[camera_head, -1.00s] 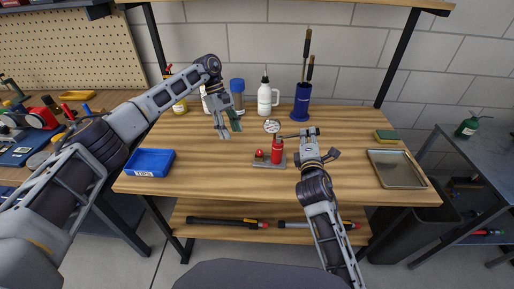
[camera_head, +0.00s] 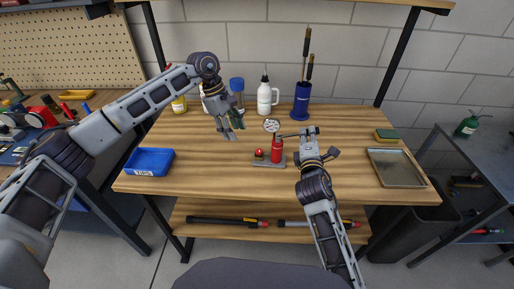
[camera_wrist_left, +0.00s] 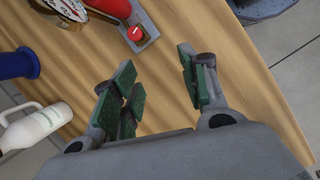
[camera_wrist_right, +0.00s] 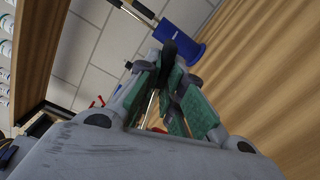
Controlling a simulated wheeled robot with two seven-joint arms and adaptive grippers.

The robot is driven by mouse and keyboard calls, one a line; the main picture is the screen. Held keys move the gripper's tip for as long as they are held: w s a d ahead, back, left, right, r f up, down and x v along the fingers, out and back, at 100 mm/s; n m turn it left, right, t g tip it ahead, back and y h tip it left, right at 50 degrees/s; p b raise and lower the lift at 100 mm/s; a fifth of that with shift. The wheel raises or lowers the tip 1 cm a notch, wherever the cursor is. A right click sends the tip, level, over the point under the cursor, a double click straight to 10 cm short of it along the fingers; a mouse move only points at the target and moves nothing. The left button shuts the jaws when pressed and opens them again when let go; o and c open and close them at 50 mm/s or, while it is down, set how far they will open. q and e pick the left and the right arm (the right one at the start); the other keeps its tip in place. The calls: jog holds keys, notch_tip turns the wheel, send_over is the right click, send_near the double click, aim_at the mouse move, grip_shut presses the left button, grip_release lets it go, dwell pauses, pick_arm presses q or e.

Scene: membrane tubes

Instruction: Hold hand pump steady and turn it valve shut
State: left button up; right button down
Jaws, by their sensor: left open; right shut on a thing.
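The hand pump (camera_head: 277,152) is a red upright cylinder on a grey base plate (camera_head: 268,164), with a round white gauge (camera_head: 271,126) behind it. Its red valve knob (camera_head: 259,154) sits on the base, left of the cylinder. My right gripper (camera_head: 297,135) is shut at the pump's top right; in the right wrist view its fingers close on a dark handle end (camera_wrist_right: 169,52). My left gripper (camera_head: 236,130) is open and empty, above the table, left of and behind the knob. In the left wrist view the knob (camera_wrist_left: 135,34) shows beyond the spread fingers (camera_wrist_left: 158,75).
A blue bin (camera_head: 149,162) lies at left, a metal tray (camera_head: 396,168) at right with a sponge (camera_head: 387,135) behind. A white bottle (camera_head: 264,97), blue-capped container (camera_head: 237,86) and blue holder (camera_head: 301,103) stand at the back. The front of the table is clear.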

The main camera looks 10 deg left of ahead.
aim_at(259, 150)
jog(key=shift+f, duration=0.1)
pick_arm(q)
jog(key=shift+w+d+r+n+t+h, duration=0.2)
jog(key=shift+d+n, duration=0.4)
jog(key=shift+n, duration=0.55)
jog(key=shift+s+d+r+n+t+h, duration=0.1)
jog(key=shift+d+r+n+t, duration=0.4)
jog(key=shift+n, duration=0.7)
jog(key=shift+w+d+r+n+t+h, duration=0.15)
jog(key=shift+d+n, duration=0.55)
jog(key=shift+n, duration=0.45)
jog(key=shift+f, duration=0.1)
jog(key=shift+f, duration=0.1)
jog(key=shift+x, duration=5.9)
jog(key=shift+s, duration=0.15)
grip_shut()
